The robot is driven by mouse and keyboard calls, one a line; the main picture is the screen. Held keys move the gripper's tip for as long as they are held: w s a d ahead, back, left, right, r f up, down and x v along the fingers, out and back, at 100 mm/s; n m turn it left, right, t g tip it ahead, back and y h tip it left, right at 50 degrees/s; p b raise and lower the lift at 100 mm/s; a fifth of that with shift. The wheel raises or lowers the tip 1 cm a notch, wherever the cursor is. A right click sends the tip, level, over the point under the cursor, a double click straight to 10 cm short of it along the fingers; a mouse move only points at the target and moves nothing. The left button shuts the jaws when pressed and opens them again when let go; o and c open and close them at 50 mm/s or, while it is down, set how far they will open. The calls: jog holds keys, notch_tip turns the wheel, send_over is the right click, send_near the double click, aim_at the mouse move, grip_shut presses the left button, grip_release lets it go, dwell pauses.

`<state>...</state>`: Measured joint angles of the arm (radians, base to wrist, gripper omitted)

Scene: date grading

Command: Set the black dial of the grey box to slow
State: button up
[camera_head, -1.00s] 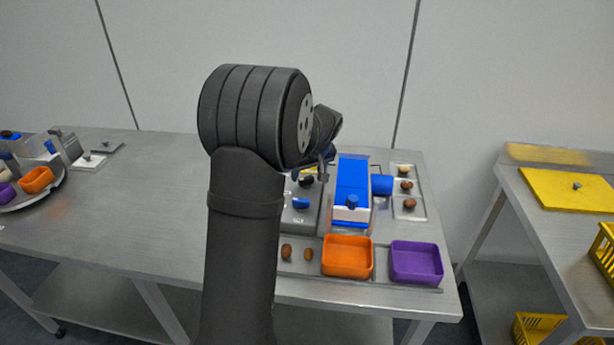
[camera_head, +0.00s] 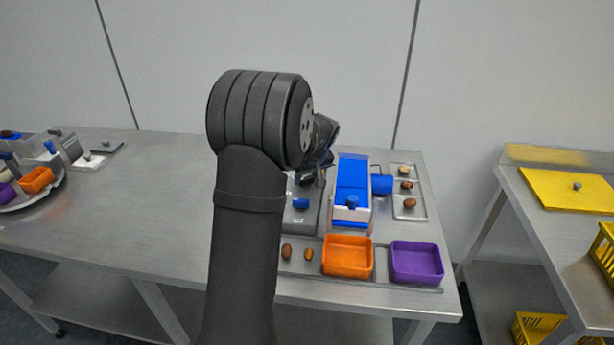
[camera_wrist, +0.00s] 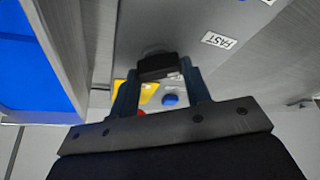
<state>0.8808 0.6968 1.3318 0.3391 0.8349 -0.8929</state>
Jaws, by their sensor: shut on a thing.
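The grey box (camera_head: 299,222) stands on the table just right of my forearm, with a blue knob (camera_head: 301,203) on its top. My gripper (camera_head: 316,176) is over the back part of this box, and my wrist partly hides it. In the wrist view the black dial (camera_wrist: 157,65) sits between the two fingers of my gripper (camera_wrist: 160,76), which are shut on it. A white label reading FAST (camera_wrist: 219,40) is on the grey face to the right of the dial. The dial's pointer and a slow label cannot be made out.
A blue and white machine (camera_head: 352,185) stands close to the right of the grey box. An orange tray (camera_head: 347,271) and a purple tray (camera_head: 417,278) are in front. A grey tray (camera_head: 409,170) with several dates is at the right.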

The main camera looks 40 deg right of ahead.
jog(key=shift+m, duration=0.3)
jog(key=m+h, duration=0.1)
jog(key=m, duration=0.2)
jog(key=m+g+h, duration=0.1)
jog(key=m, duration=0.2)
jog(key=shift+w+a, duration=0.15)
jog(key=m+g+h, duration=0.1)
jog(key=m, duration=0.2)
jog(key=shift+m, duration=0.4)
jog(key=shift+m+g+h, duration=0.4)
jog(key=shift+m+g, duration=0.5)
jog(key=shift+m, duration=0.8)
jog(key=o, duration=1)
